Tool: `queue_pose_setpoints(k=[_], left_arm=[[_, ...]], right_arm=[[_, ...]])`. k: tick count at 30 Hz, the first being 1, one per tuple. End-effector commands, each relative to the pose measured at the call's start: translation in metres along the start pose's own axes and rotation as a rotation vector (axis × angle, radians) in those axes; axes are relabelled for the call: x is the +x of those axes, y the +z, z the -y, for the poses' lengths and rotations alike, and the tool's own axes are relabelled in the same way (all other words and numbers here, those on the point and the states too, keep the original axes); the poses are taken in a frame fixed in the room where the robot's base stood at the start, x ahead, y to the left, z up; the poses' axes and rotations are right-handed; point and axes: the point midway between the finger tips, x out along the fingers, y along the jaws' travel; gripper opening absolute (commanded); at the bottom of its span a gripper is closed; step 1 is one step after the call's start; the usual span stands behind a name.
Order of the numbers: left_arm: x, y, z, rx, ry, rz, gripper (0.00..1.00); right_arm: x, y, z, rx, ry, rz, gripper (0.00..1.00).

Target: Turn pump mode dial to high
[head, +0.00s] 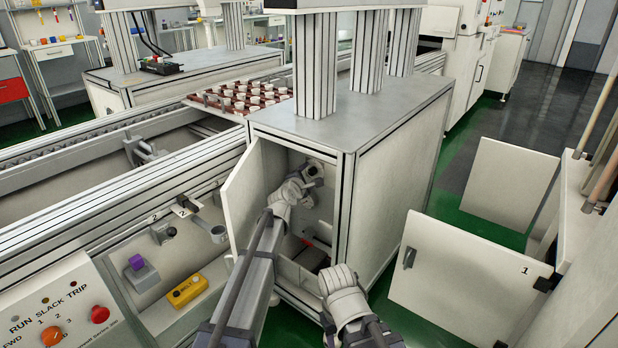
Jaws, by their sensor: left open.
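My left arm reaches through the open front of a metal-topped cabinet (393,165). My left gripper (307,179) is open inside it, close to a small dark round fitting (313,169) on a pale panel at the upper back. This fitting may be the pump mode dial; its markings and setting are too small to read. The gripper partly covers it, and I cannot tell whether they touch. My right gripper (338,281) is low in front of the cabinet's right side, away from the fitting; its jaws cannot be made out.
The cabinet's door (241,197) stands open to the left of my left arm. A control panel (62,310) with orange and red knobs is at lower left, near a yellow box (187,290). A white panel marked 1 (460,275) stands at right. Green floor lies between.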

Motion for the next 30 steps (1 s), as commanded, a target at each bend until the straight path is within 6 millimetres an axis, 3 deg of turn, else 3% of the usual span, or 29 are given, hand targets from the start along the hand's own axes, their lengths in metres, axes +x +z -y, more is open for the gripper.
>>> queue_pose_setpoints(k=[7, 24, 30], left_arm=[[0.0017, 0.0003, 0.0000, 0.001, 0.000, 0.000, 0.65], [0.0015, 0.0003, 0.0002, 0.001, -0.001, 0.000, 0.01], [0.0015, 0.0003, 0.0003, 0.001, -0.001, 0.000, 0.00]], right_arm=[[0.0002, 0.0000, 0.0001, 0.000, 0.000, 0.000, 0.50], [0.0002, 0.0000, 0.0000, 0.000, 0.000, 0.000, 0.50], [0.0002, 0.0000, 0.0001, 0.000, 0.000, 0.000, 0.50]])
